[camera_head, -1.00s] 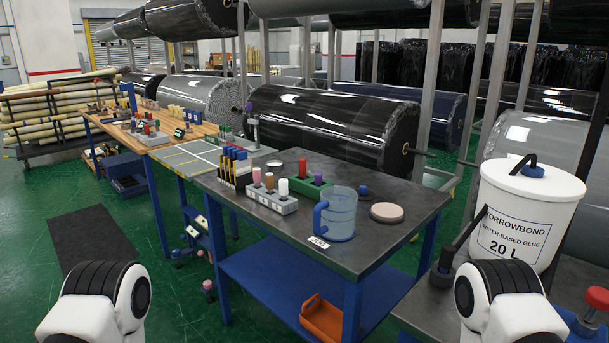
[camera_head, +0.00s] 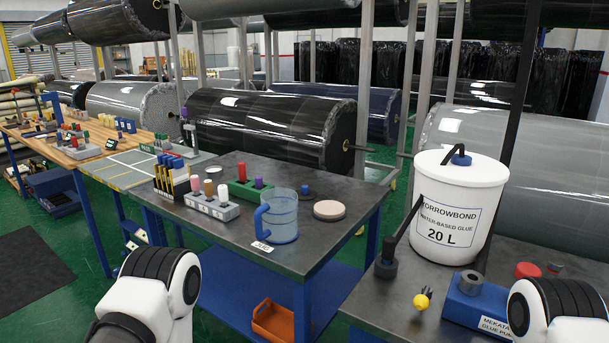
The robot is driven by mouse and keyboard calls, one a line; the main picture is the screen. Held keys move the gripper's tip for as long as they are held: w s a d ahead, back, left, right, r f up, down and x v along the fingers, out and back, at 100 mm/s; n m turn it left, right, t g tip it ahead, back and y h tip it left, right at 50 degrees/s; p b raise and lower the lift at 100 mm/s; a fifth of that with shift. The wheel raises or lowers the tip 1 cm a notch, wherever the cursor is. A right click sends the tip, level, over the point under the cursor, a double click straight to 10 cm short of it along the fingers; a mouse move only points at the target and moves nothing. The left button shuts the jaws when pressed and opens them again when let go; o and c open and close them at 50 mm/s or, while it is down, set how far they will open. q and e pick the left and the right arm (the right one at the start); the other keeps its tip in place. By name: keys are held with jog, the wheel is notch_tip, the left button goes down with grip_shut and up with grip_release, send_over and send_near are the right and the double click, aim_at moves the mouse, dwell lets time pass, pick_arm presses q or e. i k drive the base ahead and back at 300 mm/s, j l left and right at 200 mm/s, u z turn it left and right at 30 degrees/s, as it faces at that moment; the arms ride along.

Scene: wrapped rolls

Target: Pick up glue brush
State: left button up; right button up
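No item is clearly recognisable as the glue brush. Upright tools with yellow and black parts and blue tops stand in a rack (camera_head: 172,180) at the back left of the dark metal table (camera_head: 290,258); they are too small to identify. A clear blue jug (camera_head: 282,216) stands near the front of that table, with no brush visible in it. White and black links of my two arms show at the bottom left and bottom right. Both grippers are out of view.
A white glue bucket (camera_head: 458,215) stands on the right-hand bench with a blue glue unit (camera_head: 470,308) and a small yellow object (camera_head: 422,300). A grey holder (camera_head: 212,205), green block (camera_head: 248,190) and round disc (camera_head: 329,210) are on the dark table. An orange bin (camera_head: 272,322) sits below.

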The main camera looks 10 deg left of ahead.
aim_at(242, 169)
jog(key=i+j+z, duration=0.15)
jog(key=j+z, duration=0.25)
jog(key=j, duration=0.15)
jog(key=i+j+z, duration=0.1)
jog(key=j+z, duration=0.3)
jog(key=j, duration=0.2)
jog(key=j+z, duration=0.4)
jog(key=j, duration=0.2)
